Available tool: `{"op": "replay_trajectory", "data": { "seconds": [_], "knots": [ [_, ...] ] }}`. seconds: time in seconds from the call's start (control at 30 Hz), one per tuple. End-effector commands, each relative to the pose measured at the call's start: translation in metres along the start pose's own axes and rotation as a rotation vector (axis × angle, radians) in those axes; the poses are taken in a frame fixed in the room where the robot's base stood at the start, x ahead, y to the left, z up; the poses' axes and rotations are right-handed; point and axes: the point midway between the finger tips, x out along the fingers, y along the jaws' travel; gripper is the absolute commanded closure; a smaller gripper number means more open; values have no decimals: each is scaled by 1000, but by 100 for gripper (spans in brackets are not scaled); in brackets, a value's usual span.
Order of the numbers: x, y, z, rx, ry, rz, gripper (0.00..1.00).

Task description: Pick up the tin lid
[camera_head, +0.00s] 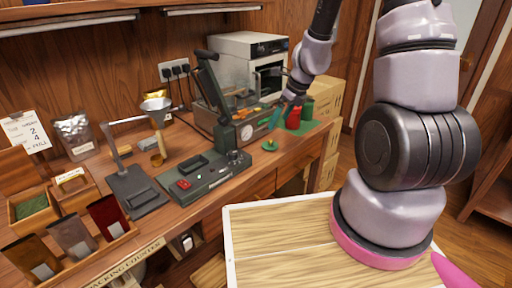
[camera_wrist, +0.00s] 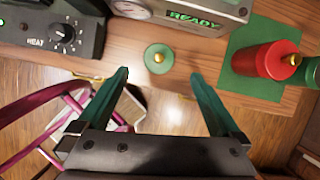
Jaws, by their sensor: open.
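The tin lid is a small green disc with a brass knob (camera_head: 269,145). It lies flat on the wooden counter near its front edge, and the wrist view shows it from above (camera_wrist: 158,58). My gripper (camera_wrist: 160,73) is open and empty. Its two teal fingers stand wide apart, and in the wrist view the lid appears between and just beyond the fingertips. In the head view my gripper (camera_head: 281,113) is above the counter, higher than the lid and apart from it.
A red tin (camera_wrist: 265,67) with a brass knob stands on a green mat (camera_wrist: 241,85) right of the lid, beside a green tin (camera_head: 307,108). A press with a heat dial (camera_head: 227,160) stands to the left. A machine reading READY (camera_wrist: 190,16) is behind. Bare counter surrounds the lid.

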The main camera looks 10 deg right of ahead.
Motion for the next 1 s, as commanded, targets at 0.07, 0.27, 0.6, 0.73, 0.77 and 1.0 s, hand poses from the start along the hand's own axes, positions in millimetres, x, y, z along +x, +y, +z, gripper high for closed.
{"op": "replay_trajectory", "data": {
  "seconds": [0.07,0.27,0.6,0.73,0.77,1.0],
  "knots": [
    [6,0,-1,10,3,1,0],
    [26,0,-2,10,4,3,0],
    [55,0,-1,4,3,1,0],
    [59,1,-2,4,3,2,0],
    [62,1,-2,4,3,3,0],
    [94,1,-8,4,4,3,0]
  ]
}}
